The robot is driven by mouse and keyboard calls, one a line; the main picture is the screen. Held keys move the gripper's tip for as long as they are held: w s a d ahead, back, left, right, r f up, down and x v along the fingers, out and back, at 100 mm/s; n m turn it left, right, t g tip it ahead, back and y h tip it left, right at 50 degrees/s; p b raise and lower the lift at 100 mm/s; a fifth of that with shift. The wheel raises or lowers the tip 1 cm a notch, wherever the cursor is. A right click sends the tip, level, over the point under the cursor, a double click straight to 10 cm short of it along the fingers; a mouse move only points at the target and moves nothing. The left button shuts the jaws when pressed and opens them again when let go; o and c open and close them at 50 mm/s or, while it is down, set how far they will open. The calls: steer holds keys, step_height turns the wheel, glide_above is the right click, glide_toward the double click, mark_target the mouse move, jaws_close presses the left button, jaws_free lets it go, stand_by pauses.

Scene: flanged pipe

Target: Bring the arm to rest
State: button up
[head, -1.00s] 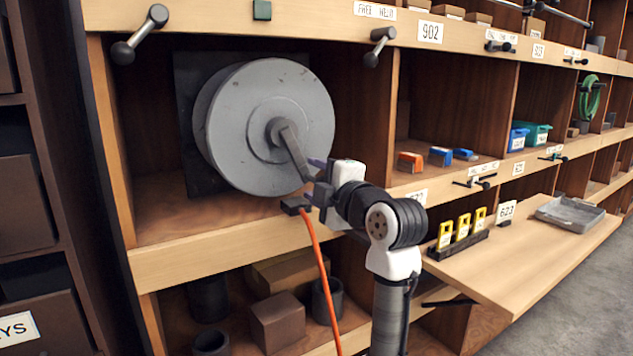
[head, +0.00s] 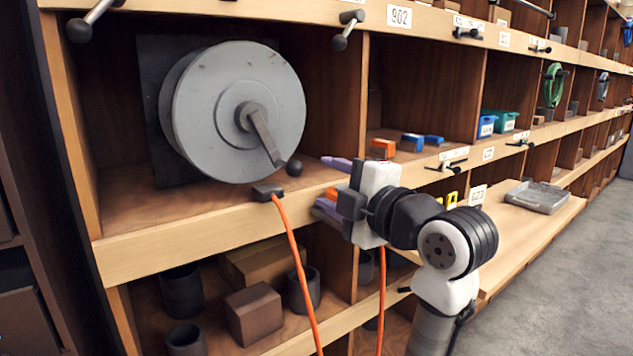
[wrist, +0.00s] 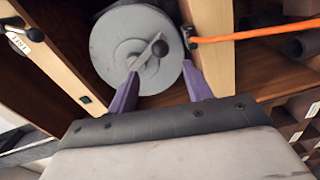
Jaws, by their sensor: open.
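My gripper (head: 330,184) is open, with purple fingers, in front of the shelf just right of the reel bay in the head view. In the wrist view my gripper (wrist: 158,93) shows its two fingers spread apart with nothing between them. A grey reel (head: 206,105) with a crank stands in the bay to its left, and the reel also shows beyond the fingers in the wrist view (wrist: 112,48). The crank's dark knob (head: 294,168) points down and right and is apart from my gripper.
An orange cable (head: 293,255) hangs from a dark block (head: 268,192) on the shelf edge, left of my gripper. A fold-down wooden board (head: 520,222) with a grey tray (head: 537,196) is at the right. Grey floor (head: 590,290) is clear at the far right.

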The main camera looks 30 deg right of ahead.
steer(key=shift+s, duration=0.3)
steer(key=shift+w, duration=0.1)
